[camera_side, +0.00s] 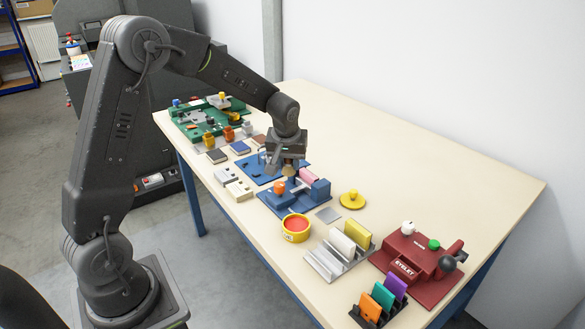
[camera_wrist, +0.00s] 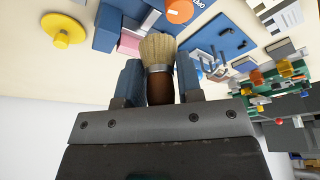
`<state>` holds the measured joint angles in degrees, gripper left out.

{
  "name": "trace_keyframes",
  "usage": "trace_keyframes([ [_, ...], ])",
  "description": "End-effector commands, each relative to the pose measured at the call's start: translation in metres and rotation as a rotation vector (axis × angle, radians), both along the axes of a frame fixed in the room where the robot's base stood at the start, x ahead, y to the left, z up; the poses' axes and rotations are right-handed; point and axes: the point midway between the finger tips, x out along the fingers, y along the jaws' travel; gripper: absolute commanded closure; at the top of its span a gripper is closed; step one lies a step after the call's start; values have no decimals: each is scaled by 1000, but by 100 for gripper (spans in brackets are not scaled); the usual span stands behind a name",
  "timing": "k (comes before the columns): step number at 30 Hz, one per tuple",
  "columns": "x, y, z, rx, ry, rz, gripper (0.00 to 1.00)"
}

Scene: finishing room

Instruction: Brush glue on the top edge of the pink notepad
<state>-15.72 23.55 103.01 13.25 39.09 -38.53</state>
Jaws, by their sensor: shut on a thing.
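My gripper (camera_side: 286,160) is shut on a brush, above the middle of the table. In the wrist view the brush (camera_wrist: 158,52) has pale bristles, a metal band and a brown handle between my fingers (camera_wrist: 159,72). The pink notepad (camera_side: 309,175) is in a blue clamp fixture (camera_side: 319,190) with an orange knob (camera_side: 280,187). The notepad also shows in the wrist view (camera_wrist: 129,44), just beside the bristles and partly hidden. I cannot tell whether the bristles touch it or carry glue. A yellow pot (camera_side: 296,236) with red contents stands open in front of the fixture.
A yellow disc with a knob (camera_side: 353,201) lies right of the fixture. A grey rack (camera_side: 324,264) of pads, a dark rack (camera_side: 369,312) of coloured pads and a red eyelet press (camera_side: 415,268) stand nearer. A blue board (camera_side: 259,172) lies behind. The table's right side is clear.

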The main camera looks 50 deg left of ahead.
Motion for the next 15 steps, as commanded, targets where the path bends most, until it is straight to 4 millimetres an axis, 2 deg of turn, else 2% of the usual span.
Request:
trace_keyframes([
  [4, 0, -1, 0, 0, 0, 0, 90],
  [7, -3, -11, -1, -1, 2, -4, 90],
  [15, -34, -78, -11, -1, 2, -7, 90],
])
